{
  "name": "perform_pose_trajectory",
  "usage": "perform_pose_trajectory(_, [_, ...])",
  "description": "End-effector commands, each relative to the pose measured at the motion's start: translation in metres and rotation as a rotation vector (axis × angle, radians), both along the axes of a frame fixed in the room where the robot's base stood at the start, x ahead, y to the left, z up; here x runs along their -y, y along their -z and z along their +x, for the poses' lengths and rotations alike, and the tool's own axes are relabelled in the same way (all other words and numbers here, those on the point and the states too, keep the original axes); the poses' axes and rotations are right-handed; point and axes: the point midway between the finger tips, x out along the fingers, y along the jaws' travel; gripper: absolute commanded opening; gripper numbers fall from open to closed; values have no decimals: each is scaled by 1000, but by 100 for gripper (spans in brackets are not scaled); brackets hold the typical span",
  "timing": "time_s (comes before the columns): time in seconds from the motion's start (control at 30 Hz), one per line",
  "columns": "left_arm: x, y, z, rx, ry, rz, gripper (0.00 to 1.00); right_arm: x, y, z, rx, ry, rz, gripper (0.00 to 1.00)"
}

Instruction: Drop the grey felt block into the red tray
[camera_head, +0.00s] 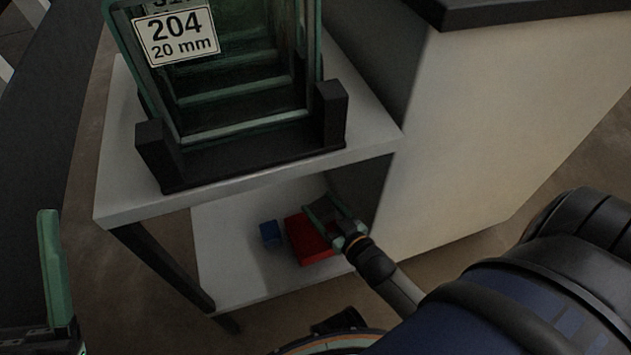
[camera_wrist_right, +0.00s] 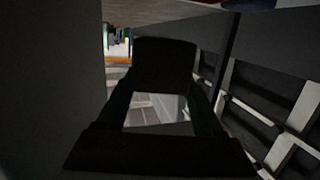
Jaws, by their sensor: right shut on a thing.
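The red tray (camera_head: 302,243) sits on the lower white shelf, partly covered by my right gripper. My right gripper (camera_head: 322,208) reaches under the upper shelf and is above or at the tray's right part. It is shut on a dark grey block, which I take as the grey felt block (camera_head: 318,212). In the right wrist view, the block (camera_wrist_right: 165,62) looks like a dark shape at the end of the jaws. How high it is above the tray is hard to tell. My left gripper (camera_head: 52,270) shows only one green finger at the lower left, away from the shelf.
A small blue block (camera_head: 270,234) stands left of the tray on the lower shelf (camera_head: 225,265). The upper shelf (camera_head: 375,140) carries a green-framed rack (camera_head: 240,115) with a "204 20 mm" label. A pale cabinet side (camera_head: 480,120) bounds the right.

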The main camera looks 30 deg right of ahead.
Motion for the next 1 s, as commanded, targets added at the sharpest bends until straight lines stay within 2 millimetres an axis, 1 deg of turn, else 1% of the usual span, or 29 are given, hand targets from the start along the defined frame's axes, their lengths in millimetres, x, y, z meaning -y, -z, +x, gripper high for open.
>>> perform_pose_trajectory(0.03, [1, 12, 0, -2, 1, 2, 57, 0, 11, 0, 1, 0, 1, 16])
perform_pose_trajectory(0.13, [2, 18, 0, -6, 2, 5, 57, 0, 16, 0, 1, 0, 1, 16])
perform_pose_trajectory(0.47, [2, 19, 1, -8, 2, 6, 57, 0, 16, 0, 1, 0, 1, 16])
perform_pose_trajectory(0.5, [2, 19, 1, -8, 2, 6, 57, 0, 16, 0, 1, 0, 1, 74])
perform_pose_trajectory(0.73, [2, 19, 1, -9, 2, 6, 57, 0, 16, 0, 1, 0, 1, 99])
perform_pose_trajectory(1.0, [2, 18, 1, -9, 3, 7, 57, 0, 16, -2, -1, 0, 1, 100])
